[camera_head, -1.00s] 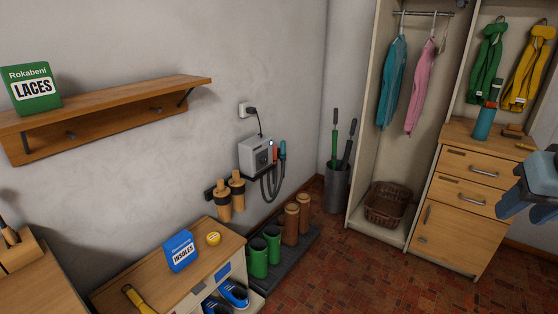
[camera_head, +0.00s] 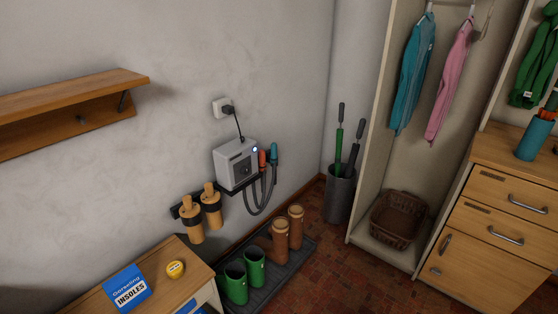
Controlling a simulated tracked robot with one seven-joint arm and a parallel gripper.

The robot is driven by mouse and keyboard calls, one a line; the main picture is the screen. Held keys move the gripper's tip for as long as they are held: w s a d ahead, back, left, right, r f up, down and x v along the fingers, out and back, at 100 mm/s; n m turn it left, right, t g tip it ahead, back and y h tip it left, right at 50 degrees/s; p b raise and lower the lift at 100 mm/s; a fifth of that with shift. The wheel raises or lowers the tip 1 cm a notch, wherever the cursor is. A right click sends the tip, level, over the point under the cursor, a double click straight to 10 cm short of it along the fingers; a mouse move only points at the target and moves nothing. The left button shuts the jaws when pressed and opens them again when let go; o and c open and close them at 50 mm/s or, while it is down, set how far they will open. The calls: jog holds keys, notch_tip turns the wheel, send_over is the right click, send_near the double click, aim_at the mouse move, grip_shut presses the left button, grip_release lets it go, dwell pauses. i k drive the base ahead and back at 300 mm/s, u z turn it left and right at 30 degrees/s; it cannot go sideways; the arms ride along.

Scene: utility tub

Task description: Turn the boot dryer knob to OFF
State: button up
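The boot dryer (camera_head: 236,165) is a light grey box mounted on the wall at the middle of the head view. Its dark round knob (camera_head: 243,170) is on the front face; its pointer setting is too small to read. A small bluish-white light (camera_head: 255,149) shows at the upper right of the box. A red nozzle (camera_head: 263,159) and a teal nozzle (camera_head: 274,151) stand at its right side, with grey hoses hanging below. A black cord runs up to a wall socket (camera_head: 223,108). My gripper is out of view.
Two wooden boot shapers (camera_head: 202,213) hang left of the dryer. Green boots (camera_head: 244,276) and brown boots (camera_head: 288,234) stand on a dark tray below. A low cabinet with an insoles box (camera_head: 126,288) is at lower left. Red floor is open before the wardrobe basket (camera_head: 398,219).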

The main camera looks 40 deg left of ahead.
aim_at(244, 170)
jog(key=u, duration=0.2)
jog(key=i, duration=0.95)
jog(key=u, duration=1.05)
jog(key=i, duration=0.55)
jog(key=u, duration=0.4)
jog(key=k, duration=0.85)
jog(key=u, duration=0.2)
jog(key=i, duration=0.85)
jog(key=z, duration=0.15)
